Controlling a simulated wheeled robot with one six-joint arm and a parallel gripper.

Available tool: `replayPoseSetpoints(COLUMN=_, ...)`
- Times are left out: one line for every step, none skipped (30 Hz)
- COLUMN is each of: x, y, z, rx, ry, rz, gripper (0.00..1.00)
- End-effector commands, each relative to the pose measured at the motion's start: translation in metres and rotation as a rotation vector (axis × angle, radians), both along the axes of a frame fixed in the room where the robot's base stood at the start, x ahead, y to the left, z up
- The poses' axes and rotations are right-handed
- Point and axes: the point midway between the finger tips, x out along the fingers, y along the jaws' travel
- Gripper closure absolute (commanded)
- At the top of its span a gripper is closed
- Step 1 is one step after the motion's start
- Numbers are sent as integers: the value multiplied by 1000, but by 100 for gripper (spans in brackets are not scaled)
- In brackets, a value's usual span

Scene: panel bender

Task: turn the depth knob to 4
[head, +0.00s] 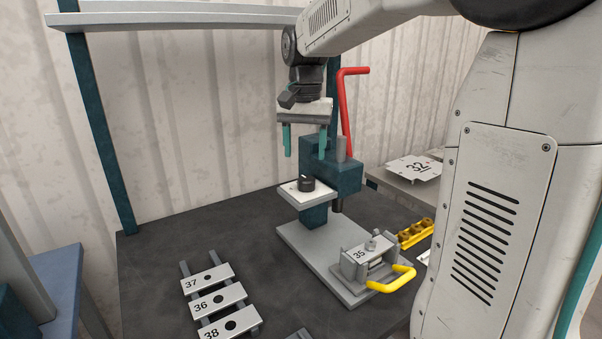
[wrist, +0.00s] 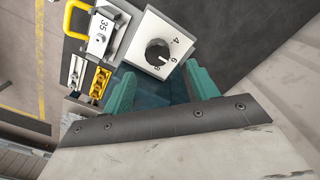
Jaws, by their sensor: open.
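The depth knob (head: 306,184) is a round black knob on a white dial plate (head: 290,194) at the front of the blue-green press. In the wrist view the knob (wrist: 158,52) sits on the same plate, with the digits 4, 6 and 8 readable along its right and lower sides. I cannot tell where the knob points. My gripper (head: 305,154) hangs fingers-down above the knob, apart from it. Its two teal fingers are spread and empty. In the wrist view the open fingers (wrist: 159,76) lie to either side, just below the knob in the picture.
A red lever (head: 344,110) rises behind the press, close to my gripper. A clamp with plate 35 (head: 360,254) and a yellow handle (head: 392,281) stands at front right. Plates 36, 37 and 38 (head: 217,299) lie at front left. Plate 32 (head: 412,168) lies at right.

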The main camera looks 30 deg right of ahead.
Motion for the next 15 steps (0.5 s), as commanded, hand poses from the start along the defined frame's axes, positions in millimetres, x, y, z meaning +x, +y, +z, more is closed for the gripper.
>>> replayPoseSetpoints(x=-1, y=-3, z=-7, rx=1, ry=3, rz=-4, gripper=41)
replayPoseSetpoints(x=-2, y=-3, z=-12, rx=1, ry=4, rz=-5, gripper=41)
replayPoseSetpoints(x=-2, y=-4, z=-18, rx=1, ry=4, rz=-6, gripper=41)
replayPoseSetpoints(x=-2, y=-4, z=-24, rx=1, ry=4, rz=-6, gripper=41)
replayPoseSetpoints(x=-2, y=-5, z=-29, rx=1, ry=4, rz=-7, gripper=41)
replayPoseSetpoints(x=-2, y=-5, z=-36, rx=1, ry=4, rz=-7, gripper=41)
replayPoseSetpoints(x=-2, y=-5, z=-40, rx=1, ry=4, rz=-7, gripper=41)
replayPoseSetpoints(x=-2, y=-5, z=-45, rx=1, ry=4, rz=-6, gripper=41)
replayPoseSetpoints(x=-2, y=-5, z=-51, rx=1, ry=4, rz=-6, gripper=41)
replayPoseSetpoints(x=-2, y=-5, z=-54, rx=1, ry=4, rz=-6, gripper=41)
replayPoseSetpoints(x=-2, y=-5, z=-58, rx=1, ry=2, rz=-6, gripper=41)
replayPoseSetpoints(x=-2, y=-5, z=-61, rx=1, ry=2, rz=-5, gripper=41)
replayPoseSetpoints(x=-2, y=-5, z=-64, rx=1, ry=2, rz=-5, gripper=41)
replayPoseSetpoints(x=-2, y=-4, z=-66, rx=1, ry=2, rz=-5, gripper=41)
replayPoseSetpoints(x=-2, y=-4, z=-68, rx=0, ry=1, rz=-4, gripper=41)
